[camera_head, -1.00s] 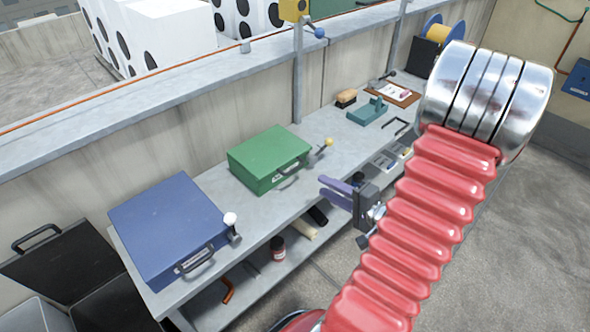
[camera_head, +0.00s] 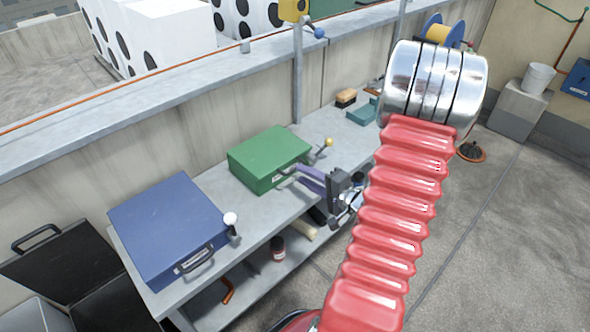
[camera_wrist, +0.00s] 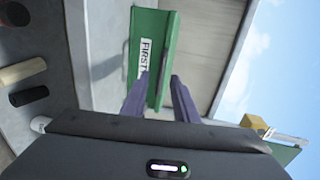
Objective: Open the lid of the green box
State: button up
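The green box (camera_head: 262,160) stands shut on the grey bench, with a handle on its front. In the wrist view its front (camera_wrist: 149,28), with a white label reading "FIRST" (camera_wrist: 145,55), shows turned on its side beyond my fingers. My gripper (camera_head: 302,172) has purple fingers, pointing at the box's front near the handle. In the wrist view the fingers (camera_wrist: 160,78) are apart with nothing seen held between them. I cannot tell whether they touch the box or handle.
A blue case (camera_head: 165,225) lies left of the green box. A yellow-knobbed lever (camera_head: 328,142) stands just right of it, and a white-knobbed one (camera_head: 231,220) by the blue case. A wall runs behind the bench. A jar (camera_head: 278,247) and other items sit on the lower shelf.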

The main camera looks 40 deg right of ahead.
aim_at(294, 171)
jog(key=shift+w+a+f, duration=0.1)
jog(key=shift+w+f, duration=0.05)
jog(key=shift+w, duration=0.7)
jog(key=shift+w+d+f, duration=0.1)
jog(key=shift+w+f, duration=0.1)
jog(key=shift+w, duration=0.65)
jog(key=shift+w+a+f, duration=0.1)
jog(key=shift+w+f, duration=0.05)
jog(key=shift+w, duration=0.7)
jog(key=shift+c, duration=0.3)
jog(key=shift+f, duration=0.1)
jog(key=c, duration=0.6)
grip_shut()
jog(key=shift+s+f, duration=0.1)
jog(key=shift+d, duration=0.2)
jog(key=shift+a, duration=0.15)
